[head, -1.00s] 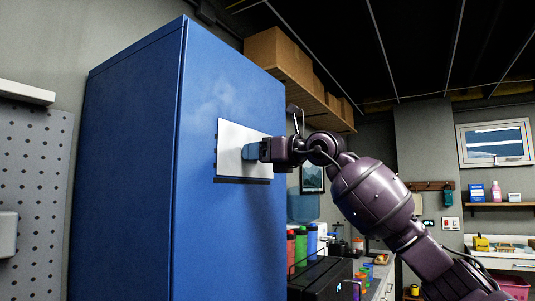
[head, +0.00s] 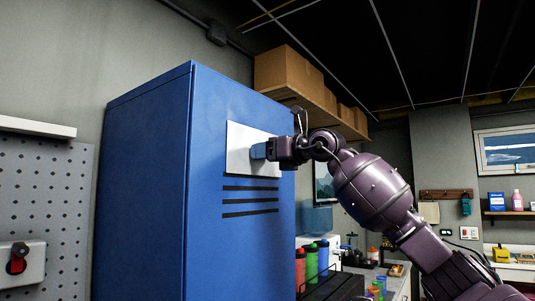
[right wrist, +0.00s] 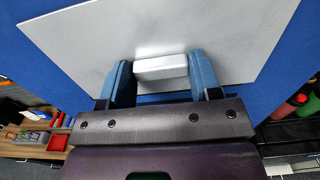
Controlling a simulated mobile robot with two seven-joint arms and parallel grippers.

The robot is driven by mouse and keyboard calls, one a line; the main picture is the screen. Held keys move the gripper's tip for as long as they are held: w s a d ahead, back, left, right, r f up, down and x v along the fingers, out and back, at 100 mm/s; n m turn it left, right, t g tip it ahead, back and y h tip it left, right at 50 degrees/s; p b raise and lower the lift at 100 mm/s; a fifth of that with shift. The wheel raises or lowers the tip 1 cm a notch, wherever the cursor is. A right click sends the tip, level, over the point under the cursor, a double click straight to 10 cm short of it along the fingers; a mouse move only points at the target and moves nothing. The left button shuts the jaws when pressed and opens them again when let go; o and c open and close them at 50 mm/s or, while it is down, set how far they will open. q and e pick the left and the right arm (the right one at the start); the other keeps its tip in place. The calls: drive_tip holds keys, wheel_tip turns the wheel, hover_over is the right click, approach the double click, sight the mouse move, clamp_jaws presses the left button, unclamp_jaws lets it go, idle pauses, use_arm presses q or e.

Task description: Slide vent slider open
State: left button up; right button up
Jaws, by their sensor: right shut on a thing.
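The vent slider is a light grey plate (head: 240,148) on the face of a tall blue cabinet (head: 150,190). Three dark vent slots (head: 250,200) show uncovered just below the plate. In the right wrist view the plate (right wrist: 230,35) carries a small pale block-shaped handle (right wrist: 160,68). My right gripper (head: 259,151) is at the plate's right part; in the right wrist view its blue fingers (right wrist: 162,75) are shut on the handle, one on each side. The handle is hidden behind the fingers in the head view. My left gripper is not in view.
A shelf with cardboard boxes (head: 290,72) hangs behind the cabinet on the right. Bottles (head: 311,262) stand below it on a dark rack. A pegboard (head: 45,180) with a grey switch box (head: 18,265) is at the left.

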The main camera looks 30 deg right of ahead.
drive_tip(key=o, duration=0.8)
drive_tip(key=shift+s+d+r, duration=0.1)
drive_tip(key=shift+s+r, duration=0.05)
drive_tip(key=shift+r, duration=0.25)
drive_tip(key=o, duration=0.5)
drive_tip(key=shift+f, duration=0.2)
drive_tip(key=b+v, duration=0.2)
drive_tip(key=v, duration=0.8)
drive_tip(key=shift+s+b, duration=0.25)
drive_tip(key=shift+b, duration=0.05)
